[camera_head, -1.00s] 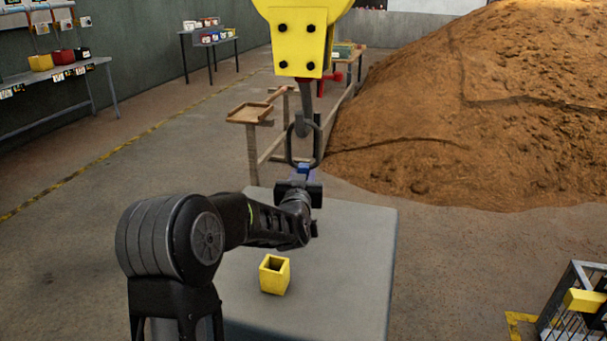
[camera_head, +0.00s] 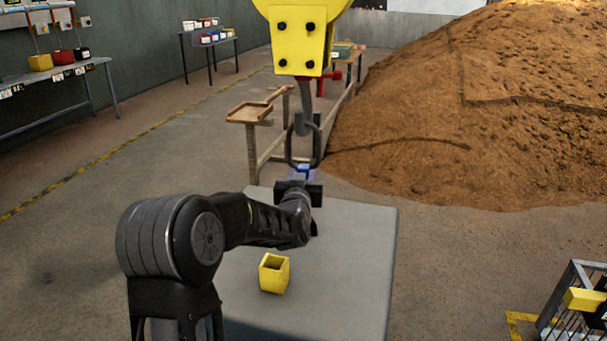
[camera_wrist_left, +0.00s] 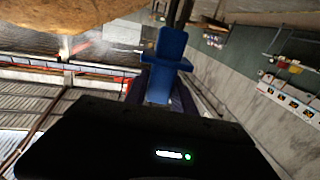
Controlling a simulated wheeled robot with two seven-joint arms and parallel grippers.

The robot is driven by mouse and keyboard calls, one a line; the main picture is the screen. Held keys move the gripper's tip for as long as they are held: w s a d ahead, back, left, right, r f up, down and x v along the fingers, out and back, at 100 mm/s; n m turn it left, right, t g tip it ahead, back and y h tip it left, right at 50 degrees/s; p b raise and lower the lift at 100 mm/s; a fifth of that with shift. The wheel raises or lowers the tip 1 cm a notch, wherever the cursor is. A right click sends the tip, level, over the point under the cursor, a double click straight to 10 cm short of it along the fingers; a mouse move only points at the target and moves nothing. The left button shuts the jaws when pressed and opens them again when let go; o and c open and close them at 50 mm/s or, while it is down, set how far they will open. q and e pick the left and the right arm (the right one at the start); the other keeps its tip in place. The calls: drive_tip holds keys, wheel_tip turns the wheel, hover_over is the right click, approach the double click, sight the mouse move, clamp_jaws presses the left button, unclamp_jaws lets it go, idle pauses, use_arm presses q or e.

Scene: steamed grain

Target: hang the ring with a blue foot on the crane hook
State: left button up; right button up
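The dark ring (camera_head: 319,146) stands upright at the crane hook (camera_head: 302,126), which hangs from the yellow crane block (camera_head: 298,45). The hook's curve overlaps the ring's upper part; I cannot tell whether the ring's top rests in it. The ring's blue foot (camera_head: 303,169) points down. My left gripper (camera_head: 303,177) reaches up from below and its fingers are on either side of the foot, seemingly shut on it. In the left wrist view the blue foot (camera_wrist_left: 171,48) rises from between the fingers (camera_wrist_left: 160,92). My right gripper is not in view.
A grey table (camera_head: 350,260) is below, with a yellow open-topped block (camera_head: 273,274) on it. A wooden bench (camera_head: 252,115) and a large earth heap (camera_head: 480,110) are behind. A wire crate (camera_head: 575,300) stands at the lower right.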

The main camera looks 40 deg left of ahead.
use_arm(q)
drive_tip(key=o, duration=0.4)
drive_tip(key=shift+f, duration=0.4)
drive_tip(key=v, duration=0.2)
drive_tip(key=p+v, duration=0.1)
drive_tip(key=v, duration=0.4)
drive_tip(key=shift+s+d+r, duration=0.25)
drive_tip(key=shift+s+r, duration=0.05)
drive_tip(key=shift+s, duration=0.05)
